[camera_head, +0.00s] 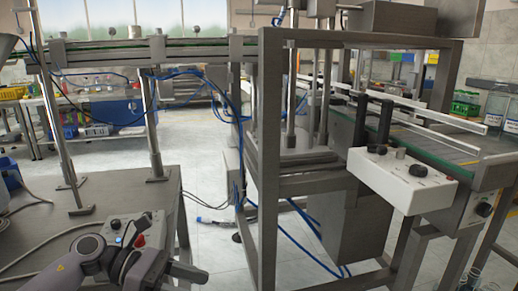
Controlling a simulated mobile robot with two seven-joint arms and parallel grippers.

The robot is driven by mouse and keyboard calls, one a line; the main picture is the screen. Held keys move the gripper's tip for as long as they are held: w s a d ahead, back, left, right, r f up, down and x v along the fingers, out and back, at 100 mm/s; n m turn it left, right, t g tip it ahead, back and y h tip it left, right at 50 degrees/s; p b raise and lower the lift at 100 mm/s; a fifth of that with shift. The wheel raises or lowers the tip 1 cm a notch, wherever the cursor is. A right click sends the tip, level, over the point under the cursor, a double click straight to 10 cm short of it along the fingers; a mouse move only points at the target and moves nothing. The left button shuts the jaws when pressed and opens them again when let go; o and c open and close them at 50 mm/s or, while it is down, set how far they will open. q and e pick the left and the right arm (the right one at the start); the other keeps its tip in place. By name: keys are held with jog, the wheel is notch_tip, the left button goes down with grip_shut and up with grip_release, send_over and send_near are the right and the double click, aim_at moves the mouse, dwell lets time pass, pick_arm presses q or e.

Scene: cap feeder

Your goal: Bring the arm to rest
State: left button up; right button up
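My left arm comes in at the lower left, bent and grey, low in front of the metal table (165,205). Its far end, with what looks like my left gripper (192,273), points right near the bottom edge. The fingers are too dark and small to tell open from shut. I see nothing clearly held. My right arm and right gripper are not in view.
A control box (135,230) with a red button sits on the table behind my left arm. A steel frame (268,160) stands in the middle. A white control panel (400,180) and conveyor (430,135) are at the right. Blue hoses (300,215) hang near the frame.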

pick_arm(q)
jog(key=s+d+n+t+h, duration=0.1)
jog(key=d+n+t+h, duration=0.4)
jog(key=n+t, duration=0.65)
jog(key=s+a+f+n+t+y, duration=0.2)
jog(key=a+f+n+t+y, duration=0.25)
jog(key=n, duration=0.85)
jog(key=s+a+f+n+t+y, duration=0.1)
jog(key=a+f+n+y, duration=0.2)
jog(key=f+n+y, duration=0.75)
jog(key=s+a+f+n+g+y, duration=0.1)
jog(key=s+a+f+n+g, duration=0.2)
jog(key=s+n, duration=0.45)
jog(key=s+a+f+n+g+y, duration=0.1)
jog(key=s+f+n+g, duration=0.2)
jog(key=s+f+n, duration=0.4)
notch_tip(320, 180, up, 12)
jog(key=a+p, duration=0.1)
jog(key=p, duration=1.1)
jog(key=shift+w+r+p, duration=0.2)
jog(key=shift+w+p, duration=0.1)
jog(key=shift+p, duration=0.05)
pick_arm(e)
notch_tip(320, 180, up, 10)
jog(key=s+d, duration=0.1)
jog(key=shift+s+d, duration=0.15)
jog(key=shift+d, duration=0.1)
